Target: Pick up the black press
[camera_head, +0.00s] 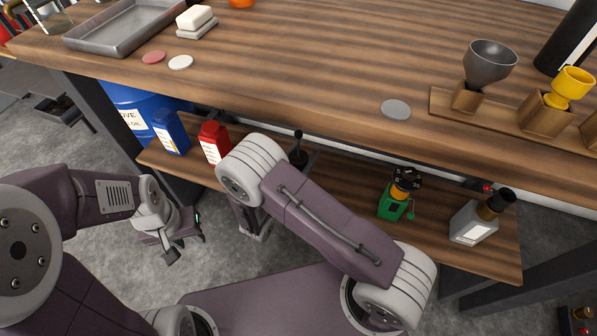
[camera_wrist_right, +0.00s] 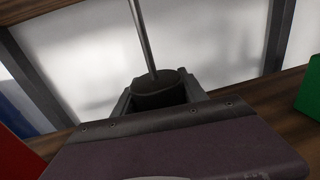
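The black press (camera_head: 298,154) stands on the lower shelf under the bench, partly hidden behind my right arm in the head view. In the right wrist view the press (camera_wrist_right: 159,94) is a dark cylinder with a thin metal rod rising from it. The two fingers of my right gripper (camera_wrist_right: 160,101) are on either side of it, close to its sides; whether they touch it is not clear. In the head view my right gripper is mostly hidden by my arm. My left gripper (camera_head: 186,243) is open and empty, over the floor at the left.
On the lower shelf (camera_head: 345,205) are a blue bottle (camera_head: 171,134), a red bottle (camera_head: 214,142), a green device (camera_head: 394,203) and a grey bottle (camera_head: 470,228). The bench top (camera_head: 330,60) is above, holding a metal tray (camera_head: 120,30) and a wooden rack (camera_head: 440,103).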

